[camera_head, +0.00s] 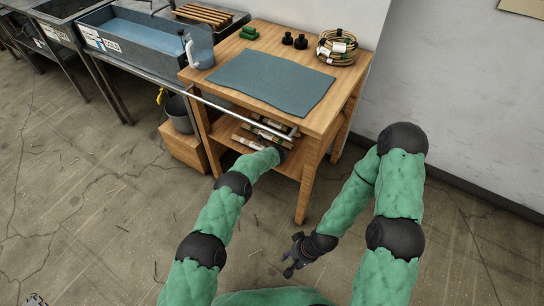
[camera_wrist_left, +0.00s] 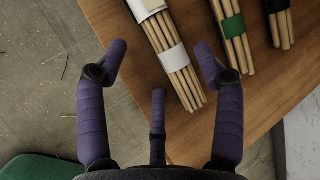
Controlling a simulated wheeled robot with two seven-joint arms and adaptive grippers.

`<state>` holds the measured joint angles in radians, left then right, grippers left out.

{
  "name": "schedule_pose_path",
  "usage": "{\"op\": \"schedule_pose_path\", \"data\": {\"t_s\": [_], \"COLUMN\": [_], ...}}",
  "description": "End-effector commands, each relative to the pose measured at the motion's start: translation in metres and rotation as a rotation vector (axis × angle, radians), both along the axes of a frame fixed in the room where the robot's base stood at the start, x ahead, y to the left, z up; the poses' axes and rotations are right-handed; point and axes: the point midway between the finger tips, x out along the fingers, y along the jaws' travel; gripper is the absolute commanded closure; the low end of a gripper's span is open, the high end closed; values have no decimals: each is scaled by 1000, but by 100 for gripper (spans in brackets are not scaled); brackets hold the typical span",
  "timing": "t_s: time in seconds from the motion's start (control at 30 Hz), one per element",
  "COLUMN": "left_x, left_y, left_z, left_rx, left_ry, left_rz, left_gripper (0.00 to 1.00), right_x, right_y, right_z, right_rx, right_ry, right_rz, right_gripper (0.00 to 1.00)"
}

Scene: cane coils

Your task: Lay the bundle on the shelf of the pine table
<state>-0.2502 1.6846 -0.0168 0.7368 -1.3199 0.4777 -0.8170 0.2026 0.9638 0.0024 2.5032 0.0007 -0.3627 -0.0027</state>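The pine table (camera_head: 335,118) stands ahead, with a lower shelf (camera_head: 228,132) under its top. Several bundles of thin canes lie on the shelf. In the left wrist view, one bundle with white bands (camera_wrist_left: 172,60) lies on the wood between and beyond my left gripper's fingertips (camera_wrist_left: 160,52). The fingers are spread and hold nothing. A green-banded bundle (camera_wrist_left: 233,30) and a dark-banded bundle (camera_wrist_left: 280,22) lie to its right. In the head view, my left gripper is mostly hidden at the shelf's front. My right gripper (camera_head: 294,262) hangs low over the floor, apparently open and empty.
The tabletop carries a blue-grey mat (camera_head: 272,82), a cane coil (camera_head: 337,48), dark pots (camera_head: 294,40), green blocks (camera_head: 249,33) and a jug (camera_head: 199,50). A metal rail (camera_head: 240,115) crosses the table's front. A bucket (camera_head: 181,114) stands on a wooden box (camera_head: 183,148) at left.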

Motion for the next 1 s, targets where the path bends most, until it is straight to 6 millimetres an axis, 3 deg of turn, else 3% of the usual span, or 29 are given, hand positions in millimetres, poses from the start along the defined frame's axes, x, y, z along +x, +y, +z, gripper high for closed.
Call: {"op": "schedule_pose_path", "data": {"t_s": [1.0], "left_x": [-62], "left_y": [-3], "left_z": [78], "left_rx": [0], "left_ry": [3], "left_rz": [-1], "left_gripper": [32], "right_x": [0], "right_y": [0], "right_z": [0], "right_rx": [0], "right_ry": [0], "right_rz": [0], "right_gripper": [60]}}
